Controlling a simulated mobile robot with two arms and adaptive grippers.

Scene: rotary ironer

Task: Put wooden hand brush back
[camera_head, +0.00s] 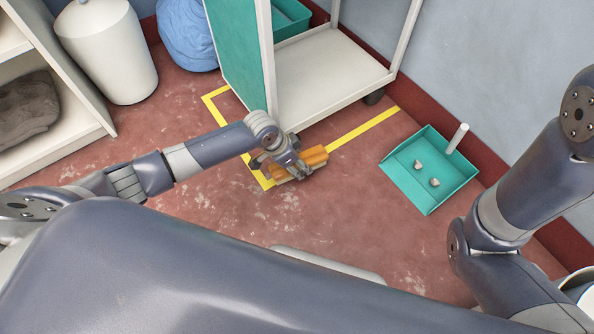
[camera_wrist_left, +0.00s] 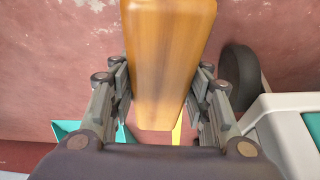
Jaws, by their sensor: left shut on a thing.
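The wooden hand brush (camera_head: 313,157) is an orange-brown block in my left gripper (camera_head: 288,164), low over the red floor near the yellow floor line. In the left wrist view the brush (camera_wrist_left: 168,65) lies between the two fingers of my left gripper (camera_wrist_left: 165,97), which are shut on its sides. I cannot tell whether the brush touches the floor. A teal dustpan (camera_head: 428,183) with a pale handle and small light lumps in it lies on the floor at the right. My right arm shows at the right edge, but its gripper is out of view.
A white cart (camera_head: 325,85) with a teal side panel stands behind the brush. A white lidded bin (camera_head: 107,50), a blue bag (camera_head: 186,35) and a shelf (camera_head: 50,139) with dark cloth stand at the left. Open floor lies between the brush and the dustpan.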

